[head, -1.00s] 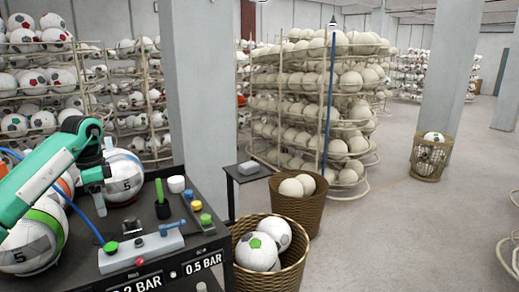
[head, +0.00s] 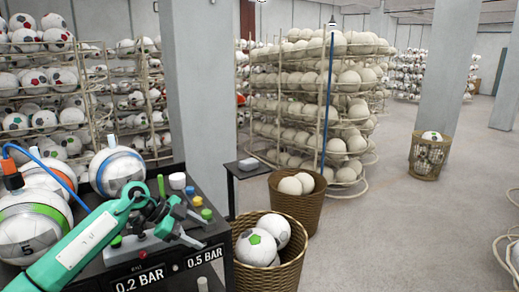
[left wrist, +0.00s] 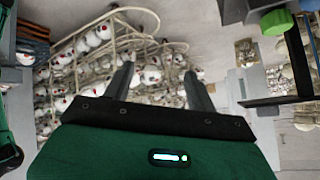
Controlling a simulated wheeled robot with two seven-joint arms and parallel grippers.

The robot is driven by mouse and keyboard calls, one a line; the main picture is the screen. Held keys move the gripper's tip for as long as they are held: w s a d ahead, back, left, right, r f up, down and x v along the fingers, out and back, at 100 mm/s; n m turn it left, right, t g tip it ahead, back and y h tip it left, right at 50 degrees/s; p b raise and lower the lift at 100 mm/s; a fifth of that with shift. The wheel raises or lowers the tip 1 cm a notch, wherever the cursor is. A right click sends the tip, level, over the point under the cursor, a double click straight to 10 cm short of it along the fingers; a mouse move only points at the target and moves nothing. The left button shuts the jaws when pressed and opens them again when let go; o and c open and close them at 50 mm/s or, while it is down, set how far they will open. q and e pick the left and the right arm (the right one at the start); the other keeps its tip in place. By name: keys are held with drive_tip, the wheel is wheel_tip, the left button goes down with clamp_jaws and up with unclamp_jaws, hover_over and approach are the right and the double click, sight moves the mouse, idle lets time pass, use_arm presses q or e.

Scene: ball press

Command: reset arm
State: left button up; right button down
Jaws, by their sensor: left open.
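My left arm is green and comes in from the lower left in the head view. Its dark gripper (head: 178,222) is over the right part of the black press table (head: 110,272), in front of the grey control block. In the left wrist view my left gripper (left wrist: 160,75) shows two fingers spread apart with nothing between them. Behind them are ball racks and floor, out of focus range of the hand. The arm hides part of the control block and its buttons. My right gripper is not in view.
Several balls (head: 35,228) sit on the table's left, one with an orange fitting and blue hose (head: 50,168). A wicker basket of balls (head: 295,272) stands right of the table, with another basket (head: 297,211) behind. Ball racks (head: 310,110) fill the back. Floor at right is mostly clear.

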use_arm(q)
drive_tip(key=s+d+r+n+t+h, duration=0.2)
drive_tip(key=s+d+r+t+h, duration=0.2)
drive_tip(key=s+d+t+h, duration=0.45)
drive_tip(key=s+a+f+n+t+y, duration=0.2)
drive_tip(key=s+a+f+n+y, duration=0.35)
drive_tip(key=f+n+y, duration=0.35)
drive_tip(key=s+a+f+n+t+y, duration=0.2)
drive_tip(key=s+a+f+n+y, duration=0.2)
drive_tip(key=a+f+n+y, duration=0.45)
drive_tip(key=s+f+m+g, duration=0.1)
drive_tip(key=s+f+g, duration=0.5)
drive_tip(key=s, duration=0.6)
drive_tip(key=s+f+m+g, duration=0.1)
drive_tip(key=s+f+g, duration=0.4)
drive_tip(key=s, duration=0.8)
wheel_tip(320, 180, down, 29)
drive_tip(key=g, duration=0.2)
drive_tip(key=s+a+f, duration=0.1)
drive_tip(key=s+f, duration=0.8)
drive_tip(key=f, duration=0.2)
drive_tip(key=s+a+f, duration=0.2)
drive_tip(key=s+f, duration=0.8)
drive_tip(key=f, duration=0.1)
drive_tip(key=shift+s+a+g, duration=0.15)
drive_tip(key=shift+a+g, duration=0.1)
drive_tip(key=shift+g, duration=0.2)
